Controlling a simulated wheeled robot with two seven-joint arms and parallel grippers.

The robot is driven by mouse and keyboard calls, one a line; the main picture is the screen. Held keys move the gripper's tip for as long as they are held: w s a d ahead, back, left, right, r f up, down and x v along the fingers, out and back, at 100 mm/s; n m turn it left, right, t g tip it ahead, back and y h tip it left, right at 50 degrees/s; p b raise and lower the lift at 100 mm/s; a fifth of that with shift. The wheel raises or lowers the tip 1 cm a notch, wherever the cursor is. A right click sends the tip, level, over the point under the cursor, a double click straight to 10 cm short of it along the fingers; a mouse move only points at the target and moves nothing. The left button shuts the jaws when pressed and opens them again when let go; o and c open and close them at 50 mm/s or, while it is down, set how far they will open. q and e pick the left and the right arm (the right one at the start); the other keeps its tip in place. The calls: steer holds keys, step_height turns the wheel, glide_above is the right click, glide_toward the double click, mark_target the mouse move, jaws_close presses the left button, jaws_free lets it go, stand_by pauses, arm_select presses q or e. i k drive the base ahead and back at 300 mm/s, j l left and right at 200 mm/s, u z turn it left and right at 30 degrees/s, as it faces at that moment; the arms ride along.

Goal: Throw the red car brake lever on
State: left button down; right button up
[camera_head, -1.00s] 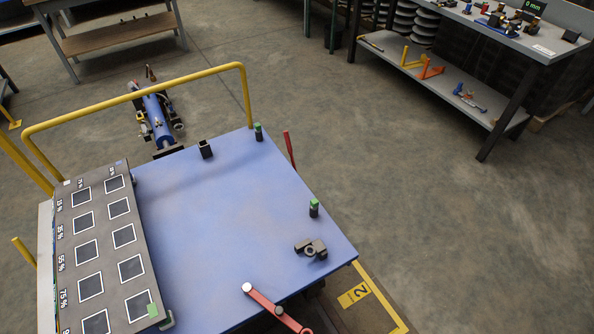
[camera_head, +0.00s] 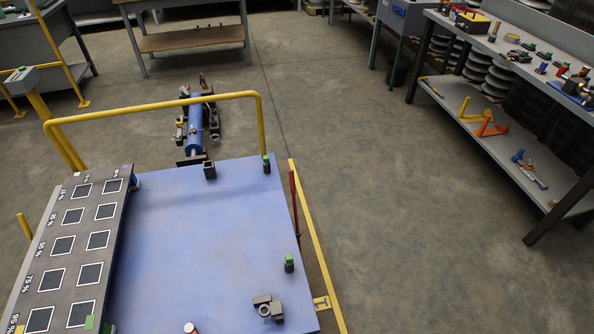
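A thin red lever (camera_head: 295,203) stands nearly upright at the right edge of the blue-topped car (camera_head: 190,240). Its lower end is hidden behind the car's edge. A round pale knob with some red on it (camera_head: 190,327) shows at the bottom edge; the rest of that part is cut off. I cannot tell from this view which of the two is the brake lever. Neither of my grippers is in view.
A yellow handrail (camera_head: 155,104) runs along the car's far side. A grey panel with dark squares (camera_head: 75,240) lies on its left. A blue cylinder device (camera_head: 195,125) sits on the floor beyond. A grey shelf bench (camera_head: 500,150) stands at right. Open floor lies between.

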mark_target(291, 177)
steer(key=i+l+u, duration=0.3)
steer(key=l, duration=0.35)
steer(key=i+l+u, duration=0.15)
steer(key=l+u, duration=0.15)
steer(key=l, duration=0.35)
steer(key=i+l+u, duration=0.15)
steer(key=l+u, duration=0.2)
steer(key=l, duration=0.35)
steer(key=l+u, duration=0.3)
steer(key=l, duration=0.45)
steer(key=i+l+u, duration=0.15)
steer(key=l, duration=0.2)
steer(key=i+l+u, duration=0.35)
steer(key=l, duration=0.4)
steer(key=i+l+u, duration=0.2)
steer(key=l, duration=0.2)
steer(key=i+l+u, duration=0.15)
steer(key=l, duration=0.25)
steer(key=l+u, duration=0.2)
steer(key=l, duration=0.2)
